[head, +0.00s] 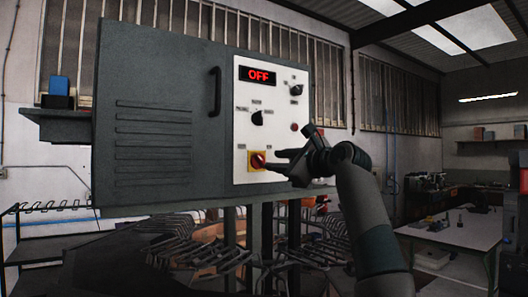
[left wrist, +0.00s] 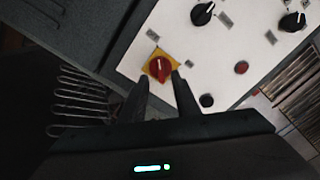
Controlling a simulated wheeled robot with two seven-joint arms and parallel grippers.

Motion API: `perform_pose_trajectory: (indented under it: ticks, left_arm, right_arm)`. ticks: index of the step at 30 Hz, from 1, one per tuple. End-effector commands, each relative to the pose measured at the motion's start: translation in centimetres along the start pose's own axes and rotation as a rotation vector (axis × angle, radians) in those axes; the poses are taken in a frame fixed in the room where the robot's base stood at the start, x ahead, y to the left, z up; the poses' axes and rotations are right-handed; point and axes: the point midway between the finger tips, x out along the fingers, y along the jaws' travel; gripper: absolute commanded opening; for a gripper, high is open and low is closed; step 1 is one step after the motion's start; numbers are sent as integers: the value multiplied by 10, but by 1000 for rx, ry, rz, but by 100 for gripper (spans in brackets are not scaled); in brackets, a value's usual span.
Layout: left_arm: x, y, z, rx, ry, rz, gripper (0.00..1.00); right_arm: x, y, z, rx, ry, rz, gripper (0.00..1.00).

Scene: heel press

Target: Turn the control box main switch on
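The control box (head: 160,125) is a dark grey cabinet with a white control panel (head: 243,140) on its right part. A red display (head: 257,75) at the panel's top reads OFF. The main switch (head: 257,160) is a red rotary knob on a yellow plate, low on the panel. It also shows in the left wrist view (left wrist: 160,68), with a white mark on the knob. My left gripper (head: 276,161) is close in front of the switch, its fingers pointing at it. In the left wrist view its fingers (left wrist: 163,92) are spread and empty, just short of the knob. My right gripper is not visible.
Black knobs (head: 257,118) and a red button (head: 294,127) sit higher on the panel. A dark handle (head: 215,91) stands out from the cabinet door. Racks with metal hooks (head: 180,250) are below the box. A white-topped table (head: 460,229) stands at the right.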

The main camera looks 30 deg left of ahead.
Motion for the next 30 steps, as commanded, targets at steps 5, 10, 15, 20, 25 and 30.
perform_pose_trajectory:
  ticks: [5,10,15,20,25,30]
  left_arm:
    - [29,-3,3,1,1,2,29]
    - [52,-2,2,3,0,0,29]
    - [65,-1,1,1,0,0,29]
    - [69,0,-1,1,1,-1,29]
    - [69,0,-1,0,1,-1,29]
    - [69,0,-1,0,1,-1,5]
  right_arm:
    - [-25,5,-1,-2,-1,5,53]
    - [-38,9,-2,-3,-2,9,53]
    - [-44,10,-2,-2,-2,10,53]
    - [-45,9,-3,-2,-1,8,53]
    - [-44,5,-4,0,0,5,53]
    - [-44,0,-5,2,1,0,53]
